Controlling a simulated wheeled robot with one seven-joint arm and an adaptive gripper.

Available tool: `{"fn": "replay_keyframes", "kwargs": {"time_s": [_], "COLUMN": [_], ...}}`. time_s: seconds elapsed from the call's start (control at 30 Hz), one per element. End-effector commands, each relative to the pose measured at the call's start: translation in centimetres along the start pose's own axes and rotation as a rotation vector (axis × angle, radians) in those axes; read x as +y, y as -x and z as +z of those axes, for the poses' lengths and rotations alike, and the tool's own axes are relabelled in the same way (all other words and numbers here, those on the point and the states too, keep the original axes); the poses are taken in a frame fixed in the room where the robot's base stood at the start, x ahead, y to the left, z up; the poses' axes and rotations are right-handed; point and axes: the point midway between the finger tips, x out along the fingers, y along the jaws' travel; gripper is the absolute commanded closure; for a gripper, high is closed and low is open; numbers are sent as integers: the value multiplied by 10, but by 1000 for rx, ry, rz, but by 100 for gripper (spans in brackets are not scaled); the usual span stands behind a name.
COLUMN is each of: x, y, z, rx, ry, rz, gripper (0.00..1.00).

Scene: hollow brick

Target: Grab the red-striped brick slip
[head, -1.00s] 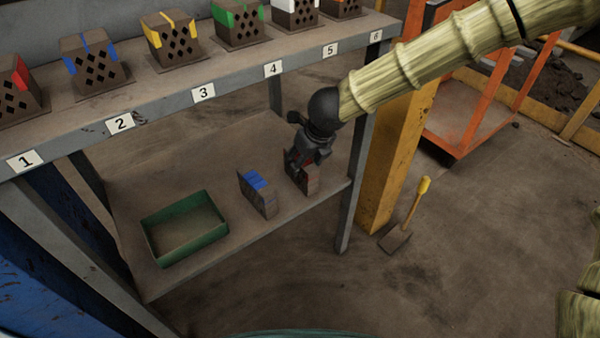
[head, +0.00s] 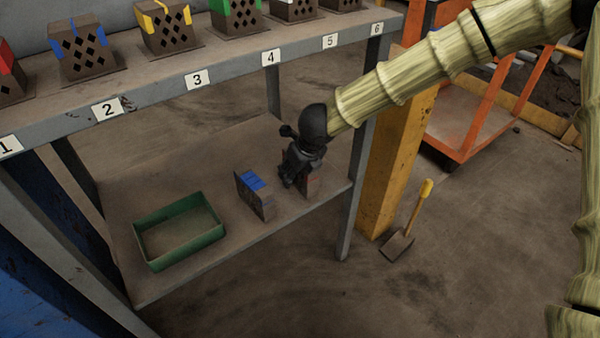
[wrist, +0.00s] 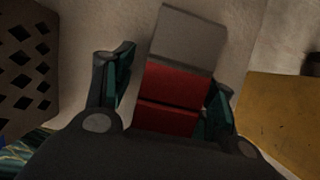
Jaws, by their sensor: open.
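The red-striped brick slip (head: 313,184) stands on the lower shelf, partly hidden behind my gripper in the head view. In the wrist view the slip (wrist: 182,72) shows a grey-brown end and red bands, and it lies between my two fingers. My gripper (head: 292,177) is open around it. In the wrist view my gripper (wrist: 168,88) has its left finger apart from the slip with a clear gap. The right finger is close beside the slip's right edge; I cannot tell whether it touches.
A blue-striped slip (head: 255,195) stands just left on the lower shelf, with a green tray (head: 151,262) further left. Hollow bricks (head: 168,30) line the numbered upper shelf above. A shelf leg (head: 350,215) and yellow post (head: 392,170) stand to the right.

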Motion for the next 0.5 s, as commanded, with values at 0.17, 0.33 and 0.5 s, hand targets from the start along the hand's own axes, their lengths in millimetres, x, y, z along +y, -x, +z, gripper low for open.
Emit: {"fn": "replay_keyframes", "kwargs": {"time_s": [0.17, 0.33, 0.5], "x": [0, 0, 0], "y": [0, -2, -2], "z": [0, -1, -1], "rx": [0, 0, 0], "ry": [0, 0, 0], "rz": [0, 0, 0], "gripper": [44, 47, 78]}}
